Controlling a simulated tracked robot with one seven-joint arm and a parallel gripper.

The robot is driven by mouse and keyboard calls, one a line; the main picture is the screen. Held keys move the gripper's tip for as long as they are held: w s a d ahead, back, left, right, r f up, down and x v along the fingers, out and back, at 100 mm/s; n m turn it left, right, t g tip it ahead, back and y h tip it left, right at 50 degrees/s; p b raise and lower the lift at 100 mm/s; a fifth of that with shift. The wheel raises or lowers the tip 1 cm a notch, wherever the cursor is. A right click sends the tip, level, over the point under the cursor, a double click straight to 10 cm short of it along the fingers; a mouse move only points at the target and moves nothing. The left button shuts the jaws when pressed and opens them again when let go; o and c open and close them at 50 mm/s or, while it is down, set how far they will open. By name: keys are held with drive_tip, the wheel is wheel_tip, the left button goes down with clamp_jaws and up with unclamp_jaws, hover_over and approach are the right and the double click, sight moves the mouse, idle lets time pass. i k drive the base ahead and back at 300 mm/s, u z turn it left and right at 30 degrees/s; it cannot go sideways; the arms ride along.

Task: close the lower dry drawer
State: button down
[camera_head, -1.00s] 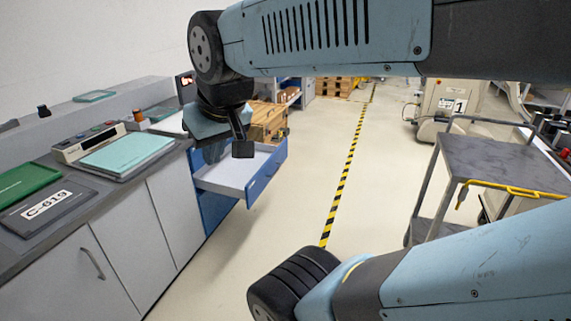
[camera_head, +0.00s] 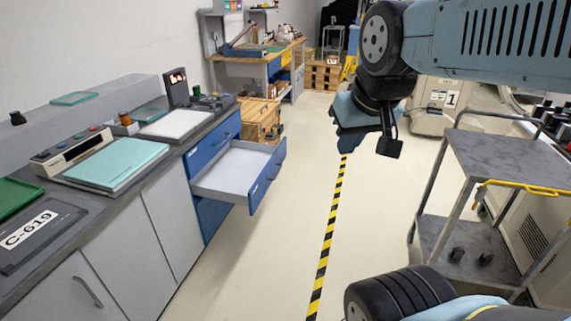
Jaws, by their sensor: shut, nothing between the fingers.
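A drawer (camera_head: 225,176) with a pale, empty-looking tray and a blue front (camera_head: 268,176) is pulled out from the blue drawer unit at the end of the grey counter. A blue front (camera_head: 212,138) above it sits flush in the unit. Another blue face (camera_head: 211,216) is below it, partly hidden by the open drawer. My gripper (camera_head: 390,149) is shut and empty. It hangs to the right of the open drawer, over the striped floor line, and touches nothing.
The counter (camera_head: 128,205) carries a teal pad, a control box and a C-619 plate. A grey cart (camera_head: 508,165) with a yellow handle stands at the right. Wooden crates (camera_head: 262,120) stand beyond the drawer. The floor between drawer and cart is clear.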

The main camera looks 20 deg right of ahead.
sight(241, 172)
drive_tip(key=z, duration=0.1)
drive_tip(key=i, duration=1)
drive_tip(key=u, duration=0.05)
